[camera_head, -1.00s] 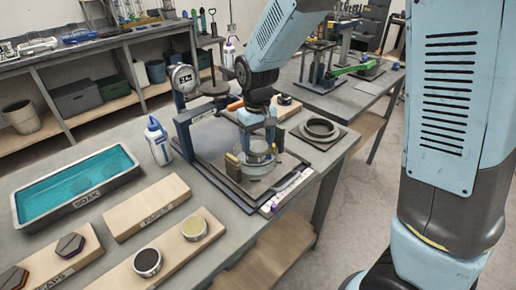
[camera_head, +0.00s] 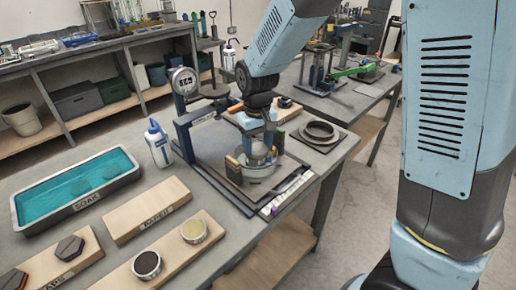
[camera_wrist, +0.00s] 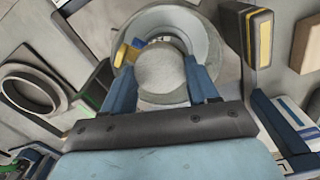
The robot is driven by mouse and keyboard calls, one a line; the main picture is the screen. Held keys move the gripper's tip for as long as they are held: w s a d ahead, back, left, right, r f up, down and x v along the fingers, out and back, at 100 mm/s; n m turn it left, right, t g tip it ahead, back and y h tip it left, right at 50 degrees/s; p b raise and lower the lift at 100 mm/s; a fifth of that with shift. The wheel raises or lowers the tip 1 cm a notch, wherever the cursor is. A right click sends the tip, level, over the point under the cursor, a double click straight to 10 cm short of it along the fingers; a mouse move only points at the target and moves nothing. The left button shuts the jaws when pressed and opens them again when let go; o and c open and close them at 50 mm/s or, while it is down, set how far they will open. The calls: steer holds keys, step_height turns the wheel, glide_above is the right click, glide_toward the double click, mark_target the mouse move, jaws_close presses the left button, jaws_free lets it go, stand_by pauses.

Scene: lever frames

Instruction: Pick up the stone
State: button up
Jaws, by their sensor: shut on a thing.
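The stone (camera_wrist: 160,68) shows in the wrist view as a round, speckled grey disc between my two blue fingers. My gripper (camera_wrist: 160,82) is shut on it, one finger at each side. A pale round dish (camera_wrist: 203,38) surrounds or lies behind the stone; I cannot tell whether the stone touches it. In the head view my gripper (camera_head: 263,146) points down at the same dish (camera_head: 258,168), inside a dark frame on the bench. The stone is mostly hidden there by the fingers and dish rim.
A press with a round gauge (camera_head: 184,81) stands behind the frame. A dark ring on a plate (camera_head: 318,131) lies to its right. A white bottle (camera_head: 158,144), a teal soak tray (camera_head: 75,190) and wooden boards (camera_head: 147,211) are left. A yellow-striped block (camera_wrist: 258,38) stands near the dish.

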steer(key=shift+r, duration=0.45)
step_height(320, 180, up, 3)
steer(key=shift+s+f, duration=0.1)
steer(key=shift+f, duration=0.05)
steer(key=s+d+r, duration=0.6)
steer(key=s+r, duration=0.3)
steer(key=s, duration=0.3)
glide_above(258, 149)
step_height(258, 149, down, 4)
steer(key=shift+a+f, duration=0.2)
steer(key=shift+f, duration=1.9)
steer(key=shift+a+f, duration=0.2)
steer(key=shift+f, duration=1.85)
steer(key=shift+f, duration=0.15)
steer(key=o, duration=1.2)
